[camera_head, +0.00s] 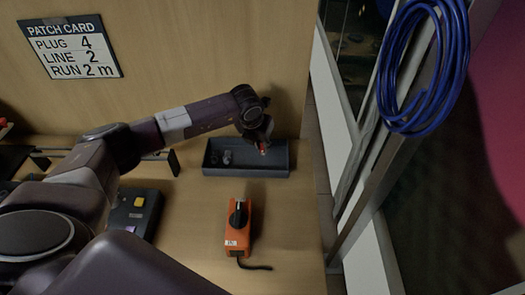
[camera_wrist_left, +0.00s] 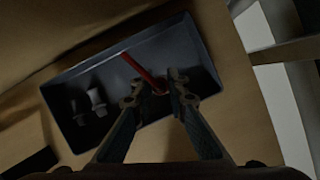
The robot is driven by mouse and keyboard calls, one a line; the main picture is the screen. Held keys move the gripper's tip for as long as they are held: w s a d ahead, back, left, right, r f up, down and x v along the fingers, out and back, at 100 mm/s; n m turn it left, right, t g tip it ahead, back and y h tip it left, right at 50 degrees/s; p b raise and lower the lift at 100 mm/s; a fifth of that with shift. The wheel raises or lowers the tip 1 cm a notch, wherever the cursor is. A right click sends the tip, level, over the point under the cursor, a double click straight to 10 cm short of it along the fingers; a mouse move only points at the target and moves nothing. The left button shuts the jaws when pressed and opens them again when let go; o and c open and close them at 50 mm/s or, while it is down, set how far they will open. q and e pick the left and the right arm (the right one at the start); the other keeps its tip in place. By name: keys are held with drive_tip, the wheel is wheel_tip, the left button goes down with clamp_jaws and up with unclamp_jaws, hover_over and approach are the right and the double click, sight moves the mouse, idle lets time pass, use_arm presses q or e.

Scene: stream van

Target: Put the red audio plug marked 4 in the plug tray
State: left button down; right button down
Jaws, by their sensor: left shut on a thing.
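The red audio plug (camera_head: 263,150) is held in my left gripper (camera_head: 262,143), over the plug tray (camera_head: 273,172). In the left wrist view the red plug (camera_wrist_left: 143,73) is a thin red shaft between the fingertips of my left gripper (camera_wrist_left: 160,91). The gripper is shut on it. The tray (camera_wrist_left: 66,78) is a shallow dark grey box on the wooden bench, and it shows behind the plug. Whether the plug touches the tray floor I cannot tell. The number on the plug is not readable. My right gripper is not in view.
Grey plugs (camera_wrist_left: 96,101) lie in the tray's left part. An orange tester (camera_head: 238,225) with a black knob stands in front of the tray. A dark box with coloured buttons (camera_head: 138,208) is at left. A patch card (camera_head: 70,50) and blue cable coil (camera_head: 425,65) hang above.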

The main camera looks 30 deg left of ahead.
sight(261, 151)
use_arm(q)
wheel_tip(261, 151, down, 4)
drive_tip(key=shift+p, duration=0.5)
drive_tip(key=shift+f, duration=0.35)
drive_tip(key=shift+f, duration=0.15)
drive_tip(key=c, duration=1.9)
unclamp_jaws()
drive_tip(key=shift+r, duration=0.2)
drive_tip(key=shift+r, duration=0.15)
drive_tip(key=b+v, duration=0.2)
drive_tip(key=v, duration=1)
